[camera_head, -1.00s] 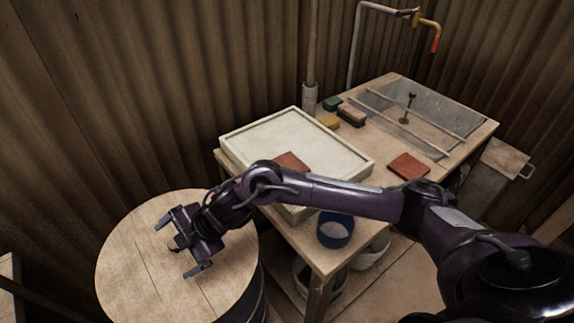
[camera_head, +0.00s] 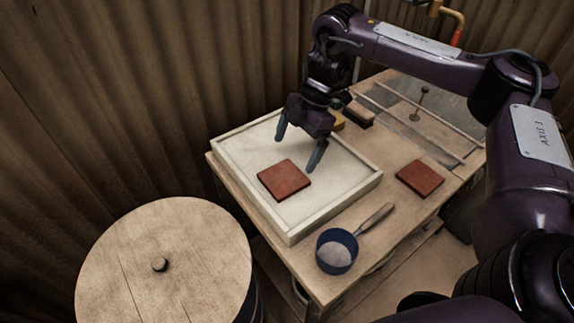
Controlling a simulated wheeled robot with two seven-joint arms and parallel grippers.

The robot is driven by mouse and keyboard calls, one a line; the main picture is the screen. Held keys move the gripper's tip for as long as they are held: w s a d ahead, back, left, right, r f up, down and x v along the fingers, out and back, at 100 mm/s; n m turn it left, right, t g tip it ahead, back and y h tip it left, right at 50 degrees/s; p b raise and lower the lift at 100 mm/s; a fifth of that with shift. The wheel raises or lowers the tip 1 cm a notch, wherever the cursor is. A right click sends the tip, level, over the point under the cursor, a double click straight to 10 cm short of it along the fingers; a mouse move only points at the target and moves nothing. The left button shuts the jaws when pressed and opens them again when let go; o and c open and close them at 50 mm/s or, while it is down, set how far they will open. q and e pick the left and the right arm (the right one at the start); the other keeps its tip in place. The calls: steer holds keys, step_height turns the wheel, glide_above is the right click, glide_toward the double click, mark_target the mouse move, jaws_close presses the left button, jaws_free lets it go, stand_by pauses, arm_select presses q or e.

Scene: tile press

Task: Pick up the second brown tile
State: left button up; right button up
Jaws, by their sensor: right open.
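One brown tile (camera_head: 284,180) lies flat in the shallow white tray (camera_head: 372,184), toward its front left part. Another brown tile (camera_head: 420,178) lies flat on the bare wood of the table, right of the tray. My right gripper (camera_head: 297,150) is above the tray, fingers pointing down and spread apart, with nothing between them. It hangs behind and above the tile in the tray and appears not to touch it. My left gripper is not in view.
A blue cup with a wooden handle (camera_head: 337,251) holds pale powder at the table's front edge. A brush (camera_head: 359,114) and a yellow block (camera_head: 338,121) sit behind the tray. A round wooden lid (camera_head: 190,236) with a knob is at left. A metal plate with rails lies at the back right.

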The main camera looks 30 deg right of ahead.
mark_target(284, 177)
steer(key=shift+b+x, duration=0.5)
steer(key=shift+x, duration=0.25)
steer(key=shift+s+a+f, duration=0.15)
steer(key=shift+s+a, duration=0.15)
steer(key=shift+a+f+b, duration=0.15)
steer(key=shift+f+b, duration=0.15)
step_height(284, 177, down, 3)
steer(key=shift+w+a+r+b, duration=0.1)
steer(key=shift+w+a+b, duration=0.05)
steer(key=shift+b, duration=0.5)
steer(key=shift+a+f, duration=0.15)
steer(key=shift+f, duration=0.2)
steer(key=shift+a+f, duration=0.25)
steer(key=shift+f, duration=0.15)
steer(key=c, duration=0.9)
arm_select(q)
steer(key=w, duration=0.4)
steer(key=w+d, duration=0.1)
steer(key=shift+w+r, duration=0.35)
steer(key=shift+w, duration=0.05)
arm_select(e)
steer(key=shift+c, duration=0.2)
steer(key=shift+r, duration=0.15)
